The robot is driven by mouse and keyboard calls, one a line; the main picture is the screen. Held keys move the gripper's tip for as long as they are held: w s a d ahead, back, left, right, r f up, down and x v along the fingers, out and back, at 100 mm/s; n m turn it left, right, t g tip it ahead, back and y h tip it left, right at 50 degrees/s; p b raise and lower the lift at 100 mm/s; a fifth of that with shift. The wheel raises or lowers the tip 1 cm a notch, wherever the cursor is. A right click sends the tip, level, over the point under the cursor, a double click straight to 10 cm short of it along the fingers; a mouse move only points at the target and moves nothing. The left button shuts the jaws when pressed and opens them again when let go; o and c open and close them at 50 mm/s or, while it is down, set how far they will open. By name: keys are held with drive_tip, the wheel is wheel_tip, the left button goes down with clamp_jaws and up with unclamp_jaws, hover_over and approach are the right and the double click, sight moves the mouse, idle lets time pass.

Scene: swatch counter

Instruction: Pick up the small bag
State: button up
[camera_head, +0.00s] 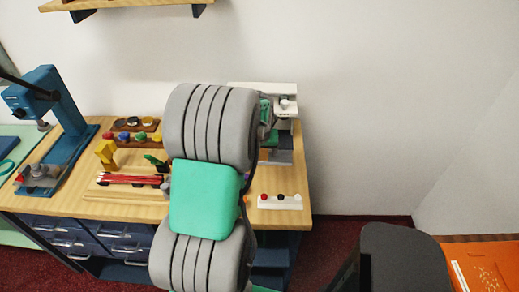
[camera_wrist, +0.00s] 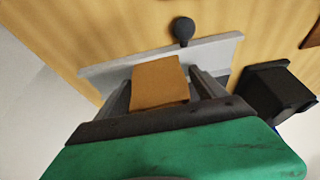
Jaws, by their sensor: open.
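A small tan-brown, box-shaped thing (camera_wrist: 160,82), which looks like the small bag, shows in the wrist view between my fingers. My gripper (camera_wrist: 163,88) is open, with one dark finger on each side of it. I cannot tell whether either finger touches it. It stands over or on a light grey strip. In the head view my grey and green arm hides most of my gripper and the bag.
A grey plate (camera_wrist: 88,73) with a black round knob (camera_wrist: 184,30) lies just beyond the bag. A black block (camera_wrist: 278,92) is to the right. In the head view, a blue press (camera_head: 68,120) and a yellow item (camera_head: 106,152) stand on the wooden counter (camera_head: 85,208).

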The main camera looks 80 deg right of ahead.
drive_tip(key=c, duration=1.5)
drive_tip(key=shift+r, duration=0.15)
